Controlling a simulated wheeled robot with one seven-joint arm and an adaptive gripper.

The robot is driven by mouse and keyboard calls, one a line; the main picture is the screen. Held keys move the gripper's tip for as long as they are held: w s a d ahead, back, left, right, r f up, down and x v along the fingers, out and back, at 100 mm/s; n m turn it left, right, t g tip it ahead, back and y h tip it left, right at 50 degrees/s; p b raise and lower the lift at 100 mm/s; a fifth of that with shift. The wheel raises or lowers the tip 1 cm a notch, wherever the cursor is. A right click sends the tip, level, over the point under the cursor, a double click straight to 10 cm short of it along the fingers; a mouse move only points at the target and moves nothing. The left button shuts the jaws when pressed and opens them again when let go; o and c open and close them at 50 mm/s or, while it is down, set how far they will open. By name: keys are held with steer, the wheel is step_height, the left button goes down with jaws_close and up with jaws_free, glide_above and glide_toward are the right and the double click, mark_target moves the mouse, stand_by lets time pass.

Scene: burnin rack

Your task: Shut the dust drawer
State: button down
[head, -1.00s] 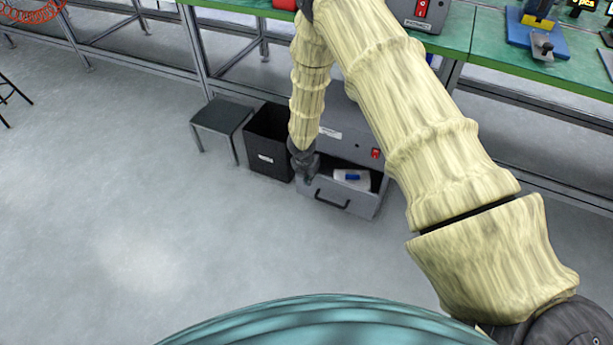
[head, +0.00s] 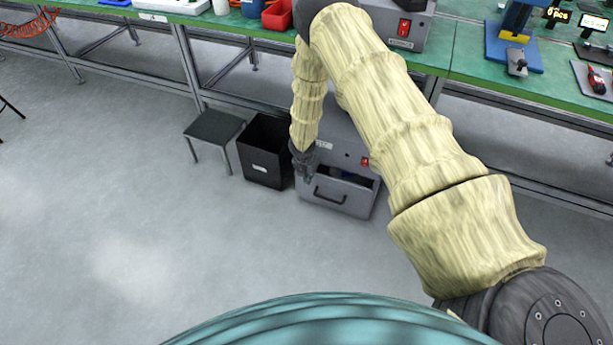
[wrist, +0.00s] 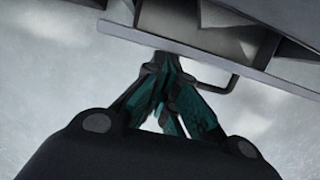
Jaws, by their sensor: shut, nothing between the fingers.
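The dust drawer (head: 352,200) is the grey front with a dark bar handle, low on a grey cabinet (head: 340,140) under the bench. It stands partly open, with a narrow dark gap above its front and a bit of blue inside. In the wrist view the drawer's front edge (wrist: 270,82) runs slantwise, with the handle (wrist: 232,84) below it. My gripper (head: 304,179) is shut and empty at the left end of the drawer front. In the wrist view my fingertips (wrist: 171,62) meet the front panel beside the handle and seem to touch it.
A black bin (head: 264,165) stands just left of the cabinet, close to my gripper. A grey stool (head: 214,127) is left of the bin. The green-topped bench (head: 445,55) with tools and boxes runs above. The floor in front is clear.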

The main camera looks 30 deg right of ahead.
steer(key=s+a+r+p, duration=0.2)
steer(key=s+a+r, duration=0.25)
steer(key=r, duration=0.45)
steer(key=s+a+f+m+t+y+b, duration=0.1)
steer(key=a+f+m+t+y+b, duration=0.55)
steer(key=a+f+b, duration=0.65)
steer(key=s+d+r+m+t+h+b, duration=0.1)
steer(key=s+d+t+h+b, duration=0.15)
steer(key=d+t+b, duration=0.25)
steer(key=s+d+r+m+t+h+b, duration=0.1)
steer(key=d+t+h+b, duration=0.2)
steer(key=d+t+b, duration=0.2)
steer(key=w+d+b, duration=0.3)
steer(key=w+b, duration=0.3)
steer(key=w, duration=0.6)
steer(key=shift+w+d+b, duration=0.15)
steer(key=shift+d+b, duration=0.15)
steer(key=shift+b, duration=0.1)
